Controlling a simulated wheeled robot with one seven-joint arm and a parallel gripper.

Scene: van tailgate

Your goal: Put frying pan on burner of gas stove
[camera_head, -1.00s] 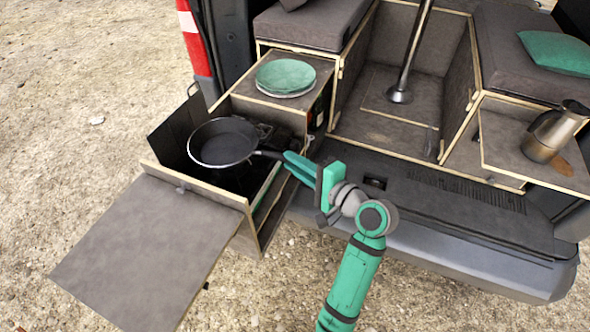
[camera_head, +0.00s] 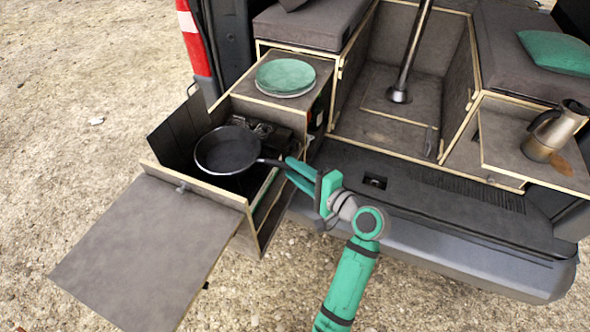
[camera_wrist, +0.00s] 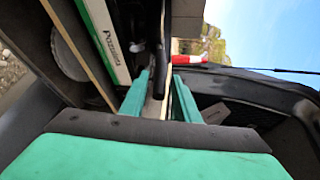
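The black frying pan (camera_head: 226,152) is over the open drawer box at the left of the tailgate, its handle pointing right. My gripper (camera_head: 291,166) is closed around the end of that handle. The dark gas stove (camera_head: 268,130) shows partly behind and right of the pan, inside the drawer box. The pan hides the rest of it, so I cannot tell whether the pan touches a burner.
A fold-out board (camera_head: 140,250) extends in front of the drawer box. Green plates (camera_head: 285,76) sit on the cabinet behind the stove. A metal jug (camera_head: 556,132) stands on the right-hand shelf. The box walls (camera_head: 205,190) surround the stove.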

